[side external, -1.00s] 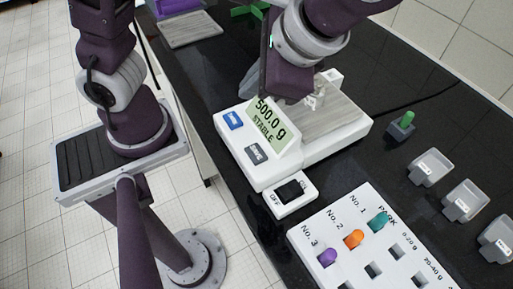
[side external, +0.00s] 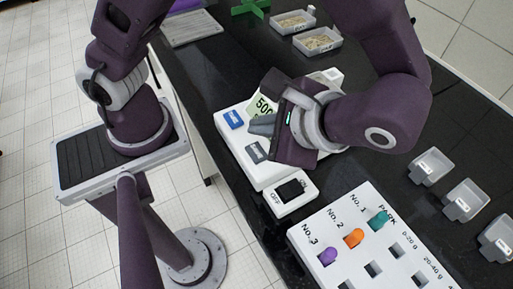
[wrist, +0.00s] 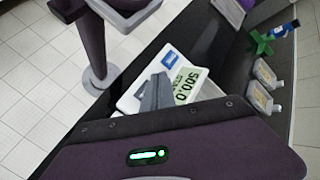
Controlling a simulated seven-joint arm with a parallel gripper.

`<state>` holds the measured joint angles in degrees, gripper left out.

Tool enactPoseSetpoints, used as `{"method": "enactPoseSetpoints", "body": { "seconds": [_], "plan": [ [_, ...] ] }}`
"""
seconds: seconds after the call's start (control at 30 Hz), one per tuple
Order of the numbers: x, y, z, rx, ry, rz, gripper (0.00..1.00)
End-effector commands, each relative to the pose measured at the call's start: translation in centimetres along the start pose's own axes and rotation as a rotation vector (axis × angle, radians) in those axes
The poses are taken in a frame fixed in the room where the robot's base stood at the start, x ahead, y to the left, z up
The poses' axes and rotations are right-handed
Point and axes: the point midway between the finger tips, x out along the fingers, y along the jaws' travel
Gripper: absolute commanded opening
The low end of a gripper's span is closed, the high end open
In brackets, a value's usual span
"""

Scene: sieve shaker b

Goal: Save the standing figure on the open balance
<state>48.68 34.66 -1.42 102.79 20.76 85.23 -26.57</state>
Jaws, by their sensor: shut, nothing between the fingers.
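The white balance (side external: 262,180) stands on the dark bench; it also shows in the wrist view (wrist: 133,101). Its green display (side external: 258,104) is partly covered by my gripper; in the wrist view the display (wrist: 187,87) reads 500.0. A blue button (side external: 232,119) and a dark grey button (side external: 256,152) sit on its front face. Their labels are too small to read surely. My gripper (side external: 252,125) is shut and empty, its tips in front of the display, above and between the two buttons. In the wrist view the closed fingers (wrist: 155,92) hide the grey button.
A switch box (side external: 291,193) marked OFF lies before the balance. A white rack (side external: 345,225) holds teal, orange and purple pegs at the front right. Grey cups (side external: 430,167) line the right. Trays of grains (side external: 317,41) and a green cross (side external: 250,8) stand behind.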

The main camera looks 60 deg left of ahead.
Motion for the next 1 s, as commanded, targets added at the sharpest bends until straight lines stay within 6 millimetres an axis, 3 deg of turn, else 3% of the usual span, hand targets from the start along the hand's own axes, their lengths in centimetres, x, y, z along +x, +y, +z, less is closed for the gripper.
{"method": "enactPoseSetpoints", "body": {
  "seconds": [0.33,1.0],
  "plan": [
    [2.5,1.8,-1.7,0.000,-0.001,0.000,0.00],
    [2.6,1.9,-1.9,-0.001,0.000,0.001,0.00]
  ]
}}
